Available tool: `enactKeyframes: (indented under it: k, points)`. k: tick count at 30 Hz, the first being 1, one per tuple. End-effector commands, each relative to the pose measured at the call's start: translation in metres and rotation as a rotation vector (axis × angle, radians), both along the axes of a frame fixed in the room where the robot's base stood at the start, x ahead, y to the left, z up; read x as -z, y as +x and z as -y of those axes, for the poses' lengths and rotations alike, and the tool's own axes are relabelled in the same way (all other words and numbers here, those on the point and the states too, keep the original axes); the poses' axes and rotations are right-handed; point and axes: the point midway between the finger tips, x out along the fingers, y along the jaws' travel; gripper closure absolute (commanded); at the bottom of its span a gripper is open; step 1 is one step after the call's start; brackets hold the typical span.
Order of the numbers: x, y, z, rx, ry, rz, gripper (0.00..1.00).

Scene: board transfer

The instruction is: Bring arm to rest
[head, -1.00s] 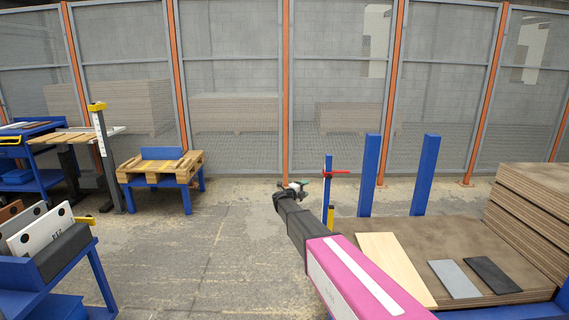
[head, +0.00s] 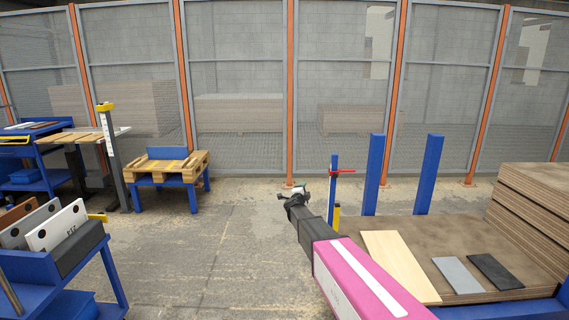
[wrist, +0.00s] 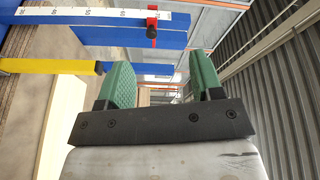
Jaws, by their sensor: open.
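My gripper (wrist: 162,88) is open in the wrist view, with two green ribbed fingers apart and nothing between them. In the head view my arm, with a pink section, extends from the lower right toward the middle, and my gripper (head: 297,188) shows small at its far end. It is left of the blue posts and above floor level. The fingers are too small in the head view to make out clearly.
A bench (head: 455,221) at right holds a pale board (head: 398,264), a grey board (head: 457,275), a black board (head: 496,271) and stacked sheets (head: 535,205). Blue posts (head: 374,175) stand behind. At left are a slotted blue rack (head: 85,250) and a pallet table (head: 170,168). Middle floor is open.

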Motion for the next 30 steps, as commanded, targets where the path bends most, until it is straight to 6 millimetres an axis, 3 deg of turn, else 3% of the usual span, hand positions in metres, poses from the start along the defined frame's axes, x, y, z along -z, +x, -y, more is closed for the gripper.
enactKeyframes:
  k: [8, 14, 22, 27, 30]
  points:
    - [0.023, -0.077, -0.013, -0.406, -0.269, -0.244, 0.4]
    - [0.06, -0.158, -0.012, -0.692, -0.473, -0.508, 0.4]
    - [0.11, -0.301, 0.024, -1.017, -0.696, -0.962, 0.4]
    - [0.124, -0.392, 0.06, -1.162, -0.777, -1.264, 0.4]
    - [0.125, -0.43, 0.076, -1.215, -0.797, -1.399, 0.4]
